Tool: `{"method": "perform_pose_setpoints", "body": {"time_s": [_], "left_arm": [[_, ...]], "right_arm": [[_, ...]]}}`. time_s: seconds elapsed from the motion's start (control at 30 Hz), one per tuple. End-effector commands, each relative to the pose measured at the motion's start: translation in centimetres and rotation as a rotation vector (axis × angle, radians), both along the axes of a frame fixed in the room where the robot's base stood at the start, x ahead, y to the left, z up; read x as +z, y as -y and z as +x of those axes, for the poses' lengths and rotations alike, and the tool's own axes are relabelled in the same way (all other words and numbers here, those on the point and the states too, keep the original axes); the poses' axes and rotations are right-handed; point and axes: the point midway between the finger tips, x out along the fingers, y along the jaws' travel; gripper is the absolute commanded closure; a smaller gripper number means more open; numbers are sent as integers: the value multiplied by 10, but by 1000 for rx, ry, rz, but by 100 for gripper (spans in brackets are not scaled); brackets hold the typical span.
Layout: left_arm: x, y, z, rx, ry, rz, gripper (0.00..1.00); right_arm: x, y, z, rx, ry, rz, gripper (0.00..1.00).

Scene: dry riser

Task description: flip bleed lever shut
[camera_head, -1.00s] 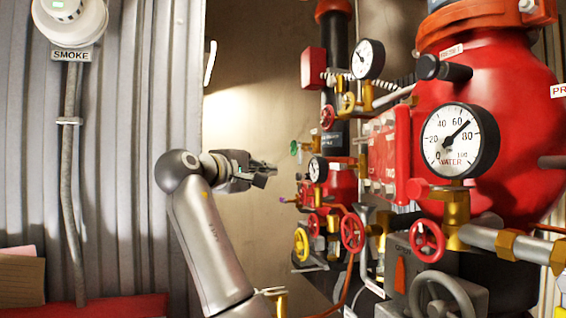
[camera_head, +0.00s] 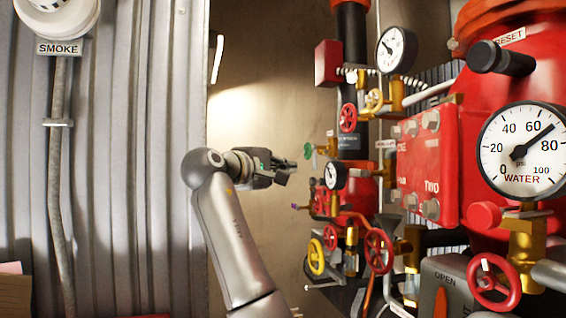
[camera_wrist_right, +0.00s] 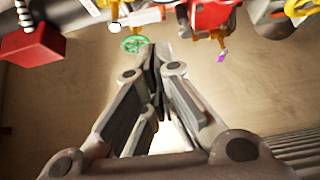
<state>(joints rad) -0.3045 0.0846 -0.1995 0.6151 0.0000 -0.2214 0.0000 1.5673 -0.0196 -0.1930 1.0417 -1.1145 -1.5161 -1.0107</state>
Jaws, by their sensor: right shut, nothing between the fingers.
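No label for the bleed lever is readable. A small lever with a purple tip (camera_head: 297,206) sticks out left from the red valve assembly; it also shows in the right wrist view (camera_wrist_right: 221,57). A green handle (camera_head: 308,151) sits above it, and appears as a round green handle in the wrist view (camera_wrist_right: 133,44). My right gripper (camera_head: 287,171) is shut and empty, left of the assembly, between the heights of the green handle and the purple tip. In the wrist view its fingertips (camera_wrist_right: 155,50) appear near the green handle; contact cannot be told. My left gripper is out of view.
Red pipework carries a small gauge (camera_head: 335,176), a large water gauge (camera_head: 522,150), a yellow handwheel (camera_head: 316,257) and red handwheels (camera_head: 379,250). A corrugated wall with a smoke detector (camera_head: 58,15) stands at left. The space before the plain back wall is open.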

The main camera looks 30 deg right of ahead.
Motion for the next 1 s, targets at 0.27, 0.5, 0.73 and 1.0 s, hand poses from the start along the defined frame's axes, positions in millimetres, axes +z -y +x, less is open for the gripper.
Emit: {"method": "perform_pose_setpoints", "body": {"time_s": [0.27, 0.5, 0.73, 1.0], "left_arm": [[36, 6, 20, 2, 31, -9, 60], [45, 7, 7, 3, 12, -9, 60], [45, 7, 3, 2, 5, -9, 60], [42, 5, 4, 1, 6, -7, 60]], "right_arm": [[5, 46, 21, -2, -1, 0, 100], [2, 64, 31, -1, 0, 0, 100], [0, 67, 32, 0, 0, -1, 100], [-1, 67, 29, 0, 1, 0, 100]]}}
